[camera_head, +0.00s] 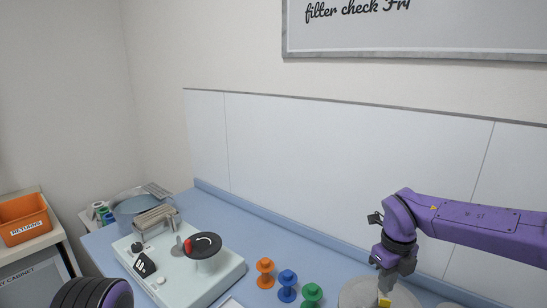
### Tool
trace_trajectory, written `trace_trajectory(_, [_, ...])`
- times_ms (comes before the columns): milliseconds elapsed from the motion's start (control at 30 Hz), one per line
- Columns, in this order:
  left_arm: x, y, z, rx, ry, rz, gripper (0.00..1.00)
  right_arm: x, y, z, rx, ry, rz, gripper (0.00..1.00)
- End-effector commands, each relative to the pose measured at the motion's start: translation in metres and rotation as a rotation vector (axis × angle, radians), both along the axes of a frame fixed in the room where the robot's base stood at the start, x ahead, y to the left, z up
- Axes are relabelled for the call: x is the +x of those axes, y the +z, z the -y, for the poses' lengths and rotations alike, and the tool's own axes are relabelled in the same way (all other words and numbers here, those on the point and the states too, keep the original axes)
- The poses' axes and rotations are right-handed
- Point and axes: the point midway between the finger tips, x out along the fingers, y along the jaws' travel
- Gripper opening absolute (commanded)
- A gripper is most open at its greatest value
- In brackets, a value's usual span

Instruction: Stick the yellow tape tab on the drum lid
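My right gripper (386,289) points down at the lower right, over a pale grey round thing (358,294) that the bottom edge cuts off. A small yellow piece, likely the tape tab (384,302), shows just at or below its fingertips. I cannot tell whether the fingers grip it or whether it rests on the round thing. A black disc (205,246) with a white curved mark stands on the pale machine at the left of the counter. I cannot tell which round thing is the drum lid. Part of my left arm shows at the lower left; its gripper is out of view.
The pale machine (222,279) has a red-tipped lever and knobs. Orange (265,274), blue (287,286) and green (312,295) spools stand between it and my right gripper. A grey-blue basin (133,211) is behind the machine. An orange returns bin (24,219) sits far left.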

Motion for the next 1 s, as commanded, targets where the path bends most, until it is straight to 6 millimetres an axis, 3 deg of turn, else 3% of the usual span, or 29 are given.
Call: trace_trajectory(1000, [0.0000,-0.0054,-0.0001,0.000,0.000,0.000,0.44,-0.0001,-0.0086,0.0000,0.000,0.000,0.000,0.00])
